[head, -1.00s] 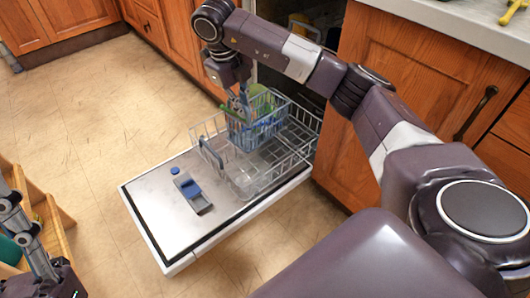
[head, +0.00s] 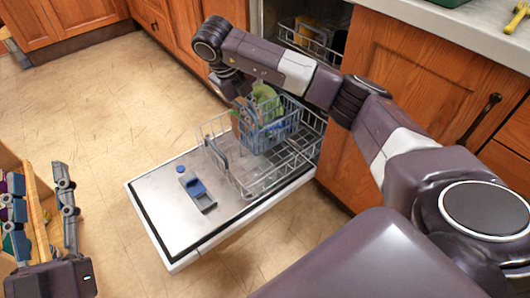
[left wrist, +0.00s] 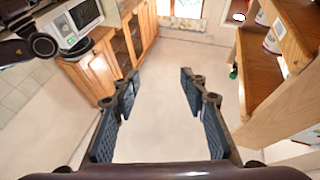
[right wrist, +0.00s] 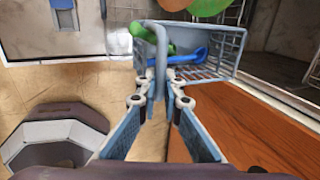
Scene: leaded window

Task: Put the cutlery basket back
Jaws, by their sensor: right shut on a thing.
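The blue-grey cutlery basket (head: 285,128) is at the lower dishwasher rack (head: 262,182), on the side toward the machine. It holds green and blue items. My right gripper (head: 242,108) is shut on the basket's handle; the right wrist view shows the handle (right wrist: 161,62) between the fingers (right wrist: 160,88) and the basket's mesh (right wrist: 222,58) just beyond. I cannot tell whether the basket touches the rack's floor. My left gripper (head: 40,195) is open and empty at the left, far from the basket; the left wrist view shows its fingers (left wrist: 160,95) wide apart.
The open dishwasher door (head: 155,187) lies flat with a detergent dispenser (head: 197,190) on it. An upper rack (head: 312,42) shows inside the machine. A wooden cabinet door (head: 405,85) stands beside it. A wooden shelf (head: 38,215) is near my left gripper. The floor (head: 95,110) is clear.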

